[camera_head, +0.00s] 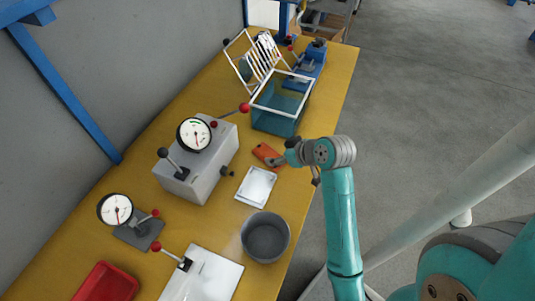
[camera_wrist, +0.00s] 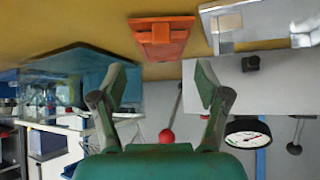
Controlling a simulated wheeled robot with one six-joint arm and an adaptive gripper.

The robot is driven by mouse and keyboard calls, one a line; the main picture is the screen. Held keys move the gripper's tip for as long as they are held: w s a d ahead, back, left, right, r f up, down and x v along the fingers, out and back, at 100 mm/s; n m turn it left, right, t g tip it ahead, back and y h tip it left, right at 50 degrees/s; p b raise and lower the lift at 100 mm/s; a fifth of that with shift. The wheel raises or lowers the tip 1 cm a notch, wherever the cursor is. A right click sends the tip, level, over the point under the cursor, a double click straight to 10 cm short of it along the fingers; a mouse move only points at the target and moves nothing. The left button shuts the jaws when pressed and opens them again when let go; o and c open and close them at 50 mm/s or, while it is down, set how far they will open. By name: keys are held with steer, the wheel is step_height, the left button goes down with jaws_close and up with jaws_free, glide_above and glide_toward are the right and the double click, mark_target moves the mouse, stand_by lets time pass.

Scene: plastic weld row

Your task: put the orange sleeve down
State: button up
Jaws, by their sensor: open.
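The orange sleeve (camera_head: 268,154) lies on the yellow table (camera_head: 215,85), beside the white tray (camera_head: 256,187) and near the table's right edge. In the wrist view the orange sleeve (camera_wrist: 150,46) shows at the top, against the tabletop, with a raised block on its face. My gripper (camera_head: 281,160) is close to the sleeve in the head view and overlaps part of it there. In the wrist view my gripper (camera_wrist: 162,84) has its two fingers spread wide with nothing between them. The sleeve appears apart from both fingertips.
A teal bin with a white rim (camera_head: 276,124) stands behind the sleeve. A grey gauge box (camera_head: 197,165) with levers is to the left. A round grey pot (camera_head: 265,237) and a red tray (camera_head: 106,283) are nearer the front. A small bare table patch surrounds the sleeve.

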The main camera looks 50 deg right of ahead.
mark_target(270, 155)
steer(key=x, duration=0.4)
steer(key=shift+w+a+f, duration=0.1)
steer(key=shift+f, duration=0.15)
steer(key=c, duration=1)
step_height(270, 155, up, 10)
steer(key=shift+r, duration=0.1)
steer(key=shift+c, duration=0.2)
